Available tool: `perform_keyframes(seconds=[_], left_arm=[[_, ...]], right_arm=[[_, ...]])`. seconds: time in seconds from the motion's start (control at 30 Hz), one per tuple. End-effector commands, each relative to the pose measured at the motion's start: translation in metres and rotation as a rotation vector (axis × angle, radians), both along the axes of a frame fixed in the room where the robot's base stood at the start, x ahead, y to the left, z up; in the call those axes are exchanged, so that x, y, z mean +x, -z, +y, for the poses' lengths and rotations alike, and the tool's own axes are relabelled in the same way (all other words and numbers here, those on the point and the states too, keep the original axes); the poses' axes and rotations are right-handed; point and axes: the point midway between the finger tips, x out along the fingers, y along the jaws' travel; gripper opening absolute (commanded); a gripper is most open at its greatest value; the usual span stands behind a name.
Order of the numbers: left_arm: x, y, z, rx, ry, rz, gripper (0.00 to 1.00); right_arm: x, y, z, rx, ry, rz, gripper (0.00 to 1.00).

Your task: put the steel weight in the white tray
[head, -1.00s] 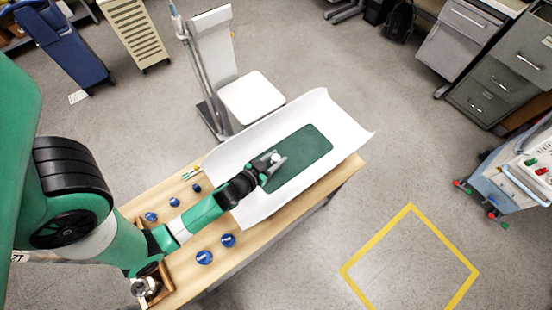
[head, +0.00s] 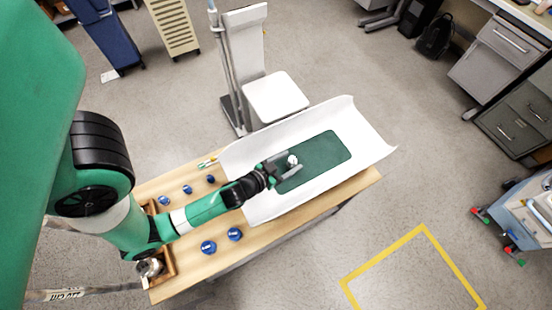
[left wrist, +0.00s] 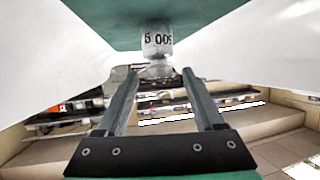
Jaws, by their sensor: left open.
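The small steel weight (head: 293,160) stands in the white tray (head: 367,130), on the tray's dark green mat (head: 328,153), near the mat's left end. In the left wrist view the weight (left wrist: 158,42) is a shiny cylinder with an inverted "500" marking and a narrower knob pointing toward my fingers. My left gripper (head: 289,170) is open, reaching over the mat from the left. In the left wrist view its two fingers (left wrist: 160,73) are spread on either side of the knob, with visible gaps. My right gripper is not in view.
The tray lies on a wooden table (head: 222,262). Several blue round pieces (head: 208,247) lie on its left part, beside my arm. A wooden box (head: 168,262) with a shiny metal item is at the near left corner. A white scale-like stand (head: 275,97) is behind the table.

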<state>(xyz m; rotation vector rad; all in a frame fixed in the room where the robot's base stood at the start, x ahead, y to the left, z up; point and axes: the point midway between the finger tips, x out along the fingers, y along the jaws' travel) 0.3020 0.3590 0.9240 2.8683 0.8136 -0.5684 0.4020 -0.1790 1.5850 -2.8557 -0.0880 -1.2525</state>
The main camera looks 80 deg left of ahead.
Motion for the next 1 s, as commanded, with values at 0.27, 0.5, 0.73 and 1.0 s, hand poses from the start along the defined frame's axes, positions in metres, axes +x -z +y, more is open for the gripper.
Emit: perform_keyframes(seconds=[0.27, 0.5, 0.73, 1.0], left_arm=[[-0.056, -0.021, -0.037, 0.000, 0.009, 0.003, 0.70], [-0.074, -0.034, -0.047, 0.000, 0.004, 0.000, 0.70], [-0.076, -0.037, -0.047, 0.001, -0.001, -0.001, 0.70], [-0.070, -0.040, -0.047, 0.000, 0.001, -0.013, 0.70]], right_arm=[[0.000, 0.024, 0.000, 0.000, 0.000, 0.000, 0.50], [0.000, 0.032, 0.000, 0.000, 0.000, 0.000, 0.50], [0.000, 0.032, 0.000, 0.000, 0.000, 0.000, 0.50], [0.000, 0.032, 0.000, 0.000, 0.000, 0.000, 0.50]])
